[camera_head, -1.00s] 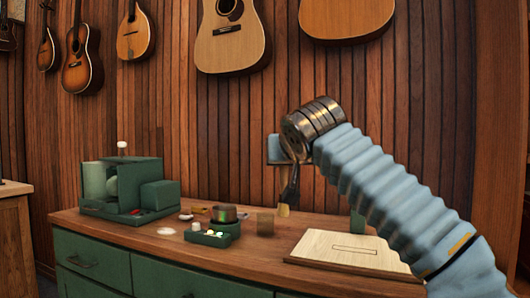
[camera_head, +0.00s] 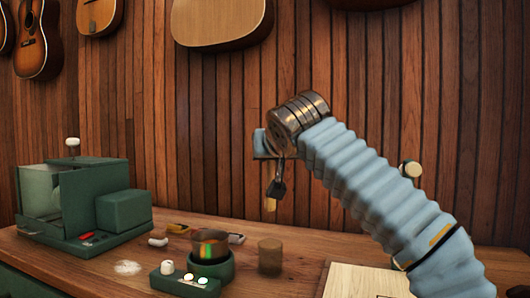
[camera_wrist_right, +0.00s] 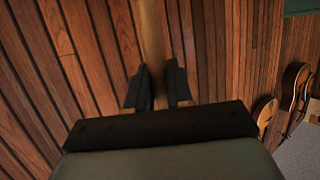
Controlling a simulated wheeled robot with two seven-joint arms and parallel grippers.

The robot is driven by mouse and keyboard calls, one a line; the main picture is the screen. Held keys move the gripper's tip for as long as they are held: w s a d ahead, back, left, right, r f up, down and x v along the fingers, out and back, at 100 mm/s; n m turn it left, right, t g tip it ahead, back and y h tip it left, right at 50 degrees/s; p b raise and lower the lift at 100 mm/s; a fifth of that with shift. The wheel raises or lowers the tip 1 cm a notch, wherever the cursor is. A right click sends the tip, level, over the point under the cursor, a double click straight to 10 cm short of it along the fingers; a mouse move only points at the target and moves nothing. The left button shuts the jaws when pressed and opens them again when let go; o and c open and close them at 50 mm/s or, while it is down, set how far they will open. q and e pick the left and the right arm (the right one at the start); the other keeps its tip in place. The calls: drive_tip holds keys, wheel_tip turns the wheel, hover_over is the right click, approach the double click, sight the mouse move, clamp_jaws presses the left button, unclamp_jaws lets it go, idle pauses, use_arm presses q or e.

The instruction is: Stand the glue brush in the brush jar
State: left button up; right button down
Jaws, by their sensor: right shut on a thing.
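The glue brush shows in the right wrist view as a pale wooden handle (camera_wrist_right: 151,35). My right gripper (camera_wrist_right: 156,88) is shut on it, with one dark finger on each side. In the head view, my right gripper (camera_head: 276,188) points down above the bench, and a short tan end of the brush (camera_head: 270,205) shows below the fingers. The brush jar appears to be the brown, semi-clear cylinder (camera_head: 270,257) standing on the bench. The gripper and brush are above it in the picture, clearly apart from it. My left gripper is not in view.
Left of the jar, a metal pot (camera_head: 209,243) sits on a green round base with a small lit control box (camera_head: 185,284). A green machine (camera_head: 85,210) stands farther left. A pale board (camera_head: 365,281) lies to the right. Guitars hang on the slatted wall.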

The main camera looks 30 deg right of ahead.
sight(272, 207)
drive_tip(key=shift+w+f, duration=0.1)
drive_tip(key=shift+w, duration=0.1)
drive_tip(key=shift+d+f, duration=0.1)
drive_tip(key=shift+f, duration=1.15)
wheel_tip(272, 207, down, 4)
drive_tip(key=b, duration=0.2)
drive_tip(key=shift+f+b, duration=0.2)
drive_tip(key=shift+b, duration=0.2)
wheel_tip(272, 207, down, 2)
drive_tip(key=shift+s+f+b, duration=0.1)
drive_tip(key=shift+f+b, duration=0.05)
drive_tip(key=shift+b, duration=0.9)
drive_tip(key=shift+f+b, duration=1.15)
drive_tip(key=shift+f, duration=0.05)
drive_tip(key=c, duration=0.9)
unclamp_jaws()
